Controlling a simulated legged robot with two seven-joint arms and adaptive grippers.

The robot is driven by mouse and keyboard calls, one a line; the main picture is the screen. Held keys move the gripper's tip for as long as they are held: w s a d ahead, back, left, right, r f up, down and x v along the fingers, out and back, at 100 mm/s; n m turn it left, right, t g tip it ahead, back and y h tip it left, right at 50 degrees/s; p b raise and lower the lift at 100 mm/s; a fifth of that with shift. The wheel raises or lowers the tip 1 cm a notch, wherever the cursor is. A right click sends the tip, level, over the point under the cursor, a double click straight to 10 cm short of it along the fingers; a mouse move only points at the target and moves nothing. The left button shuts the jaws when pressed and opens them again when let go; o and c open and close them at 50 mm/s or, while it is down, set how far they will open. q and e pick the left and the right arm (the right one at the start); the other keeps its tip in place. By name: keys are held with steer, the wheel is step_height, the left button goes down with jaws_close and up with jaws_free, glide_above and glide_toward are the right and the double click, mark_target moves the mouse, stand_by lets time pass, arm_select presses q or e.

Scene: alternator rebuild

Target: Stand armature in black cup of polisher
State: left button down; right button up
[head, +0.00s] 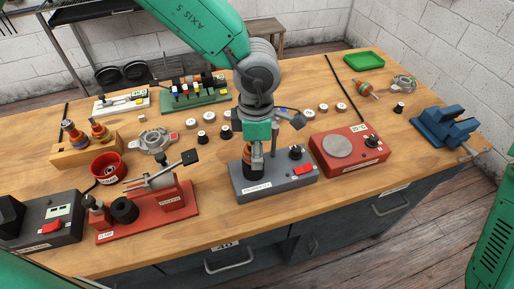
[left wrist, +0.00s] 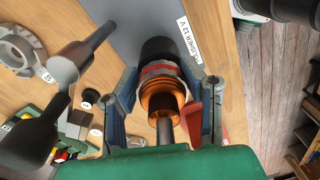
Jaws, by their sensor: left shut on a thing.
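The polisher (head: 290,180) is a grey box with a red switch and a black knob, near the front middle of the bench. My left gripper (head: 257,150) points down over its left part and is shut on the armature (head: 247,156). In the left wrist view the armature (left wrist: 162,98) shows copper and a red and pale band between the two fingers (left wrist: 160,72). Its far end meets the black cup (left wrist: 158,47) of the polisher. It looks upright and in line with the cup; how deep it sits is hidden. My right gripper is out of view.
A red hotplate-like unit (head: 350,150) stands just right of the polisher. A red fixture (head: 150,215) with a lever is to the left. A wooden rack (head: 84,152) holds two more parts. A blue vise (head: 446,130) is at the right edge. Small labelled pieces lie behind.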

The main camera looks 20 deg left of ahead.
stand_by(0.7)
arm_select(q)
steer(key=shift+p, duration=0.5)
steer(key=shift+f, duration=0.1)
stand_by(0.6)
steer(key=c, duration=0.9)
jaws_free()
steer(key=shift+f, duration=0.1)
